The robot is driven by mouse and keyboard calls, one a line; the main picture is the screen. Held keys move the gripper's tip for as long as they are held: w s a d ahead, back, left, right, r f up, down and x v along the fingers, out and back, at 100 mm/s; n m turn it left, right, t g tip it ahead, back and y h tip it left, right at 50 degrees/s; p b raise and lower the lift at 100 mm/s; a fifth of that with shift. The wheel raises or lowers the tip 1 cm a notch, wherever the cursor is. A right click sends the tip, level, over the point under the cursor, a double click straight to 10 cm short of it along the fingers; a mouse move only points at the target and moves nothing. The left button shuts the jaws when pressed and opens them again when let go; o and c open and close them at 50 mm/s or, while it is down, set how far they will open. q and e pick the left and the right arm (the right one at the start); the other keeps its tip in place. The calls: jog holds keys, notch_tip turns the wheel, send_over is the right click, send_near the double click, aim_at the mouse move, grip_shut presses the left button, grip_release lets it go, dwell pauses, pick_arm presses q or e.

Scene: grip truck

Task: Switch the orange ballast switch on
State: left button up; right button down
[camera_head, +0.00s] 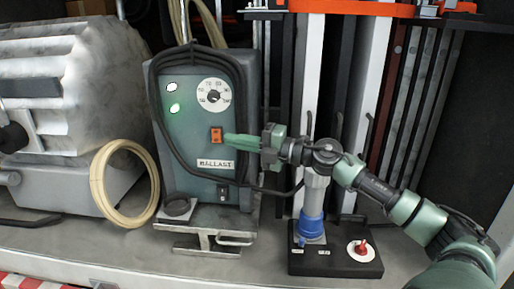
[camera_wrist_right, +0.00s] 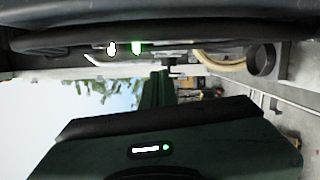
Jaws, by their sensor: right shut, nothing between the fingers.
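The orange ballast switch (camera_head: 216,134) is a small rocker on the front of the grey-green ballast box (camera_head: 204,185), above the label "BALLAST". My right gripper (camera_head: 228,139) is shut and empty. Its fingertips point left, just right of the switch and slightly below its middle; I cannot tell if they touch it. The rocker's tilt is too small to read. In the wrist view the box front is seen nearly edge-on, with a green lamp (camera_wrist_right: 136,48), and the switch cannot be made out. My left gripper is not in view.
A dial (camera_head: 213,95) and two lit lamps, white (camera_head: 172,87) and green (camera_head: 175,108), sit above the switch. A black cable (camera_head: 163,140) loops over the box. A cream coil (camera_head: 98,180) leans left. A black base with a red knob (camera_head: 362,247) stands under my right arm.

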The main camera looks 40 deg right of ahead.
jog(key=v, duration=0.6)
jog(key=shift+s+a+r+b, duration=0.25)
jog(key=shift+a+r+b, duration=0.1)
jog(key=shift+r+b, duration=0.1)
jog(key=shift+f, duration=0.1)
